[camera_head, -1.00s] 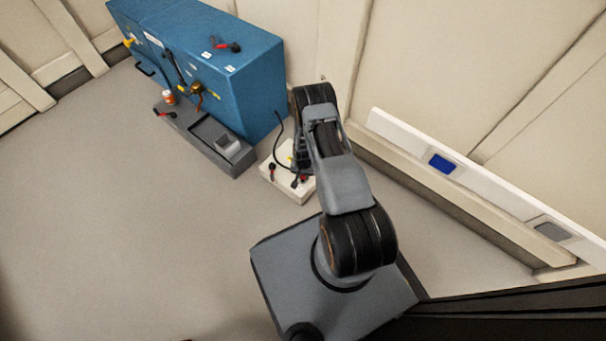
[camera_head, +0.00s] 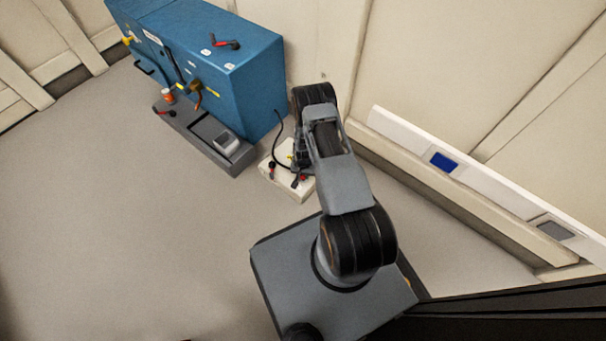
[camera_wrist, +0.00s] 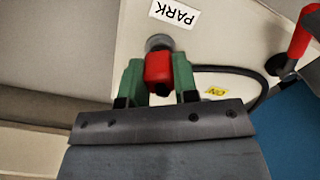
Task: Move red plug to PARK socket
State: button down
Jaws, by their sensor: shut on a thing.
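In the wrist view, my gripper's green fingers (camera_wrist: 159,82) are shut on the red plug (camera_wrist: 158,70), one on each side. The plug lies right at a round grey PARK socket (camera_wrist: 158,42), beside the white PARK label (camera_wrist: 175,14). I cannot tell how deep the plug sits in the socket. The socket is on a white box, which in the head view is the white block (camera_head: 298,192) on the floor beside the blue cabinet. There my arm hides the gripper and part of the block.
A black cable (camera_wrist: 258,80) curves beside the gripper. A red handle (camera_wrist: 302,32) stands to the right in the wrist view. The blue cabinet (camera_head: 255,85) and a grey tray (camera_head: 240,162) stand left of my arm. Open floor (camera_head: 110,220) lies at left.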

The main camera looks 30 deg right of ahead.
jog(key=c, duration=0.8)
grip_release()
jog(key=a+r+n+t+p, duration=0.15)
jog(key=r+p, duration=0.95)
jog(key=r, duration=1.8)
jog(key=a+r+n+p, duration=0.25)
jog(key=r+p, duration=0.85)
jog(key=r, duration=1.8)
jog(key=s+a+r+n+p, duration=0.1)
jog(key=s+r+p, duration=0.4)
jog(key=r, duration=0.5)
jog(key=s+a+r+n+t+p, duration=0.1)
jog(key=s+a+r+p, duration=0.2)
jog(key=r, duration=0.7)
jog(key=s+a+r+n+t+p, duration=0.1)
jog(key=s+r+p, duration=0.6)
jog(key=r, duration=0.3)
jog(key=shift+s+a+r, duration=0.1)
jog(key=shift+s+a, duration=0.3)
jog(key=shift+s, duration=0.05)
